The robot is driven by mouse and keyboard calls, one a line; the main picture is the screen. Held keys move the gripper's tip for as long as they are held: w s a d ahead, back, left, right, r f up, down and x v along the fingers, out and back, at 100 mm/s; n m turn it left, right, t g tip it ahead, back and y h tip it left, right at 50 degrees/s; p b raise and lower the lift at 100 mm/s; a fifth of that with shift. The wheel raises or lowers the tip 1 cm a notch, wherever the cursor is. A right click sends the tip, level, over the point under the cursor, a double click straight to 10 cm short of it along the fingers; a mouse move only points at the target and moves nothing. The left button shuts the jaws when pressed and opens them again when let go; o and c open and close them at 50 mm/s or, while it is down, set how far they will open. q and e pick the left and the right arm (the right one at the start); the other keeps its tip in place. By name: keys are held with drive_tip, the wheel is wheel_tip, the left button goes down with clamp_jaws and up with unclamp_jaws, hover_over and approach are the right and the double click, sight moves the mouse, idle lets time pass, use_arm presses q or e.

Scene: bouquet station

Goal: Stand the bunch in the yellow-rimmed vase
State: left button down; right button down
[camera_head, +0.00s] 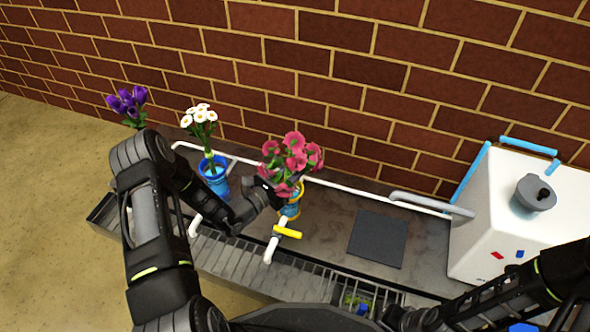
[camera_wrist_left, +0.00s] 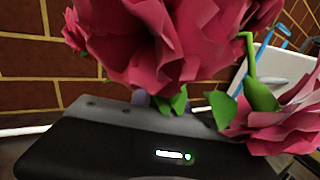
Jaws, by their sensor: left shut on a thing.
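The bunch of pink flowers (camera_head: 292,153) with green leaves stands upright at the middle of the counter. Its blooms (camera_wrist_left: 150,40) fill the top of the left wrist view. The yellow-rimmed vase (camera_head: 293,207), with a blue body, is directly under the bunch. The stems' lower ends are hidden, so I cannot tell how deep they sit in the vase. My left gripper (camera_head: 272,188) is shut on the bunch, just above the vase's rim and at its left. My right gripper (camera_head: 400,318) is low at the front right; its fingers are not clear.
A blue vase (camera_head: 214,178) with white flowers (camera_head: 199,115) stands to the left, and purple flowers (camera_head: 127,103) beyond it. A white pipe with a yellow handle (camera_head: 288,233) is in front. A dark square mat (camera_head: 378,238) is bare. A white box (camera_head: 500,215) stands right.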

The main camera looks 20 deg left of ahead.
use_arm(q)
drive_tip(key=shift+f, duration=0.1)
drive_tip(key=c, duration=1.2)
unclamp_jaws()
use_arm(e)
drive_tip(key=shift+r, duration=0.15)
use_arm(q)
drive_tip(key=p+v, duration=0.3)
drive_tip(key=v, duration=0.4)
drive_tip(key=shift+s+a, duration=0.1)
drive_tip(key=shift+s, duration=0.3)
use_arm(e)
drive_tip(key=shift+s+r, duration=0.2)
drive_tip(key=shift+r, duration=0.95)
